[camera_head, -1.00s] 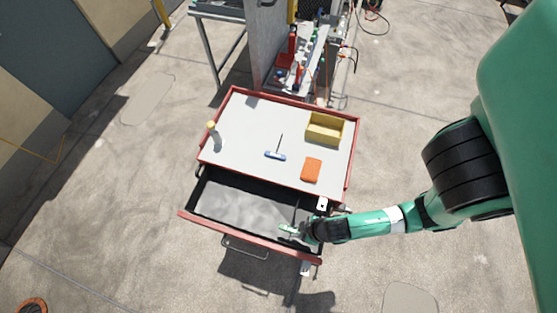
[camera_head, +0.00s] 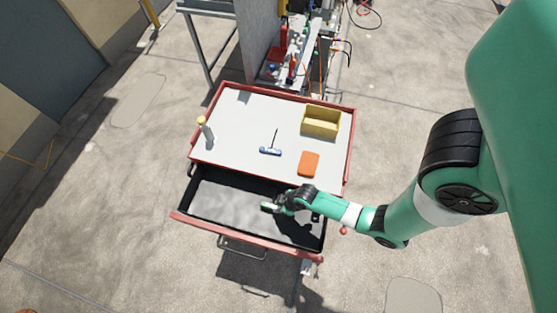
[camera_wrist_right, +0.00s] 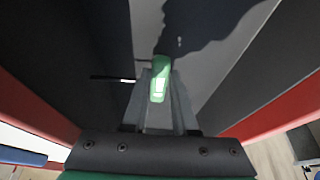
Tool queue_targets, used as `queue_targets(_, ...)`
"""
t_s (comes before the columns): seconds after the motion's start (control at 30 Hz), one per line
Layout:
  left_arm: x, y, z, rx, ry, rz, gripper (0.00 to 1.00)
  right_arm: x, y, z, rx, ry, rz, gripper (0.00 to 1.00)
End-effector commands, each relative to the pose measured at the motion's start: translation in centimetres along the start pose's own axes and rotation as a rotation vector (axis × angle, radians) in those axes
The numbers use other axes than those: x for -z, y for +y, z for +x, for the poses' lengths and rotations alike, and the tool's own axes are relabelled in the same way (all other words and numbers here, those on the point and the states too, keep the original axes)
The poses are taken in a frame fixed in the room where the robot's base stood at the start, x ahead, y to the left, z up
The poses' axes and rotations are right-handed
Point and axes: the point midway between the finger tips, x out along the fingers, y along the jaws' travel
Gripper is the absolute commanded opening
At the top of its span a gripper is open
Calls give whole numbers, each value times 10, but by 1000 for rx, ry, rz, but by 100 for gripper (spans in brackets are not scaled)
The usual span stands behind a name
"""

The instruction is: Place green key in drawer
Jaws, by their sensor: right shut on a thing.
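The drawer (camera_head: 217,205) is pulled open at the front of a red cart, and its grey floor is bare where I can see it. My right gripper (camera_head: 272,206) is over the right half of the drawer opening. It is shut on the green key (camera_wrist_right: 160,78). In the right wrist view the key stands between the two fingers (camera_wrist_right: 159,98), with the drawer floor and its dark walls below. How high the key is above the floor I cannot tell exactly. My left gripper is not in view.
The cart top (camera_head: 240,120) holds a yellow bin (camera_head: 321,123), an orange block (camera_head: 309,163), a blue-handled tool (camera_head: 270,151) and a yellow-capped bottle (camera_head: 205,128). The red drawer front (camera_head: 245,240) borders the opening. The left half of the drawer is clear.

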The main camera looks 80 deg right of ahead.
Motion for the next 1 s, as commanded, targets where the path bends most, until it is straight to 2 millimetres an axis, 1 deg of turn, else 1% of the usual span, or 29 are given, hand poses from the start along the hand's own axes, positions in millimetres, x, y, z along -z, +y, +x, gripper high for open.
queue_targets(0.03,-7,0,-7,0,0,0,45,-6,0,14,1,-2,1,0)
queue_targets(0.13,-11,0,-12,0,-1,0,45,-11,0,27,1,-1,2,0)
queue_targets(0.4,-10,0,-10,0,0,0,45,-11,-1,27,0,0,1,0)
queue_targets(0.5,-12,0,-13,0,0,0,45,-13,-1,30,0,0,1,0)
queue_targets(0.53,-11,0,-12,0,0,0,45,-13,-1,30,0,0,1,30)
queue_targets(0.67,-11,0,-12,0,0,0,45,-12,-1,29,0,0,1,53)
queue_targets(0.7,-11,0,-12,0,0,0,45,-12,-1,29,0,0,1,56)
queue_targets(0.93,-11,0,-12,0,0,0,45,-12,-1,29,0,0,1,56)
queue_targets(1.0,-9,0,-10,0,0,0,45,-11,-1,26,0,0,1,56)
